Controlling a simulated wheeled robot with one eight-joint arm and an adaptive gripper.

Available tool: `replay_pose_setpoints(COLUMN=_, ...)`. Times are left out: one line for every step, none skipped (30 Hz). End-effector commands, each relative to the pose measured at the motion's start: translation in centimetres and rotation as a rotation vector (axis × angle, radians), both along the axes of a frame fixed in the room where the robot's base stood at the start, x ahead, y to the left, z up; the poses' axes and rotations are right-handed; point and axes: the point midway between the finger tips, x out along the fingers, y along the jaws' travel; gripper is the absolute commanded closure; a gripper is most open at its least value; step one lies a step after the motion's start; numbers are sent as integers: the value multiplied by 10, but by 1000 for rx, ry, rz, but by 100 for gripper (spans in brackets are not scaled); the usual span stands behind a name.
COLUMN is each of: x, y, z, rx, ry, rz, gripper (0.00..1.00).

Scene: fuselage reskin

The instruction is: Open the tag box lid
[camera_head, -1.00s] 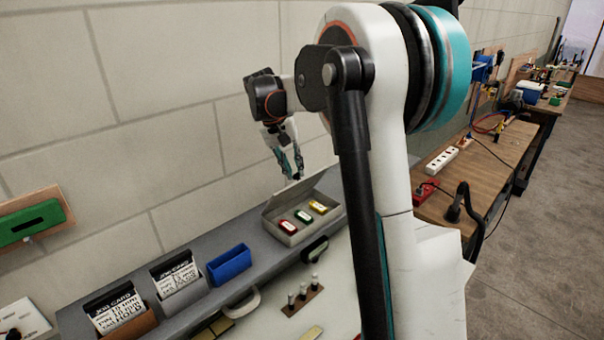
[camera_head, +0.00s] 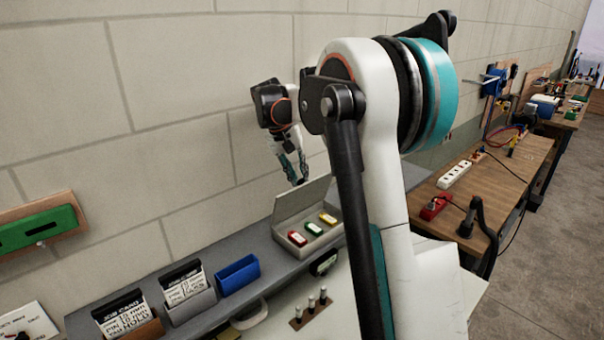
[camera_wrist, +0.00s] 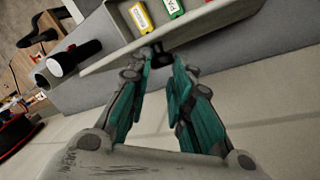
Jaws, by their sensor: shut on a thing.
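The tag box (camera_head: 318,243) is a grey box on the grey shelf. Its lid (camera_head: 299,203) stands raised along the wall side, leaving the inside uncovered. A red tag (camera_head: 297,238), a green tag (camera_head: 313,228) and a yellow tag (camera_head: 327,218) lie inside. My gripper (camera_head: 298,182) is at the top edge of the lid. In the wrist view, the fingers (camera_wrist: 162,64) close around a small dark tab (camera_wrist: 161,54) at the lid's edge. The fingertips partly hide the tab.
A blue bin (camera_head: 238,274) and job card holders (camera_head: 190,298) stand left of the box. A block with upright pegs (camera_head: 311,311) lies in front. The block wall (camera_head: 190,150) is close behind my gripper. A wooden bench (camera_head: 500,180) with a power strip is at right.

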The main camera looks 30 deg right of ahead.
Motion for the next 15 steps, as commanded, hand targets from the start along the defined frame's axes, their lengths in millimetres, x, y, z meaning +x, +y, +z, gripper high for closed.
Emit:
replay_pose_setpoints(x=8, y=11, z=-13, rx=22, ry=-17, rz=11, gripper=100)
replay_pose_setpoints(x=8, y=11, z=-13, rx=22, ry=-17, rz=11, gripper=100)
replay_pose_setpoints(x=8, y=11, z=-13, rx=22, ry=-17, rz=11, gripper=100)
replay_pose_setpoints(x=8, y=11, z=-13, rx=22, ry=-17, rz=11, gripper=100)
replay_pose_setpoints(x=8, y=11, z=-13, rx=22, ry=-17, rz=11, gripper=100)
replay_pose_setpoints(x=8, y=11, z=-13, rx=22, ry=-17, rz=11, gripper=100)
replay_pose_setpoints(x=8, y=11, z=-13, rx=22, ry=-17, rz=11, gripper=100)
replay_pose_setpoints(x=8, y=11, z=-13, rx=22, ry=-17, rz=11, gripper=100)
replay_pose_setpoints(x=8, y=11, z=-13, rx=22, ry=-17, rz=11, gripper=78)
replay_pose_setpoints(x=8, y=11, z=-14, rx=22, ry=-18, rz=11, gripper=71)
replay_pose_setpoints(x=8, y=11, z=-14, rx=22, ry=-18, rz=11, gripper=64)
replay_pose_setpoints(x=8, y=11, z=-14, rx=22, ry=-17, rz=11, gripper=59)
replay_pose_setpoints(x=8, y=11, z=-14, rx=22, ry=-17, rz=11, gripper=59)
replay_pose_setpoints(x=8, y=11, z=-13, rx=22, ry=-17, rz=11, gripper=55)
replay_pose_setpoints(x=7, y=10, z=-13, rx=22, ry=-17, rz=11, gripper=51)
